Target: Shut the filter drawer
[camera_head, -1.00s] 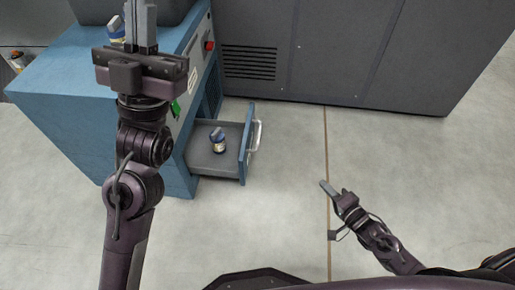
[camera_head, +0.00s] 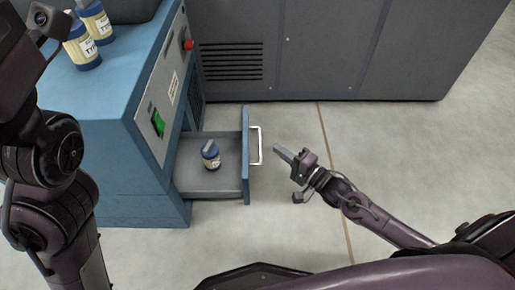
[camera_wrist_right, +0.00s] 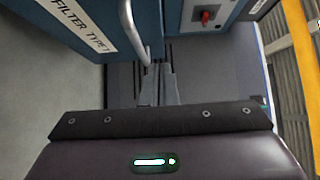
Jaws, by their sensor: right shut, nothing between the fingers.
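The filter drawer (camera_head: 246,178) is pulled out of the blue cabinet, with its white handle (camera_head: 257,146) facing right. A small blue-capped bottle (camera_head: 210,156) stands in it. My right gripper (camera_head: 283,154) is shut and empty, a little to the right of the handle and pointing toward it. In the right wrist view, the shut fingers (camera_wrist_right: 158,88) are near the lower end of the handle (camera_wrist_right: 134,32); I cannot tell whether they touch. The drawer front there carries a "FILTER TYPE" label (camera_wrist_right: 82,22). My left arm stands at the left; its fingertips are out of view.
The blue cabinet (camera_head: 105,165) has a green switch (camera_head: 158,122) and a red knob (camera_head: 188,45). Bottles (camera_head: 82,48) stand on top. A grey cabinet (camera_head: 330,50) closes off the back. The floor (camera_head: 400,160) right of the drawer is clear.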

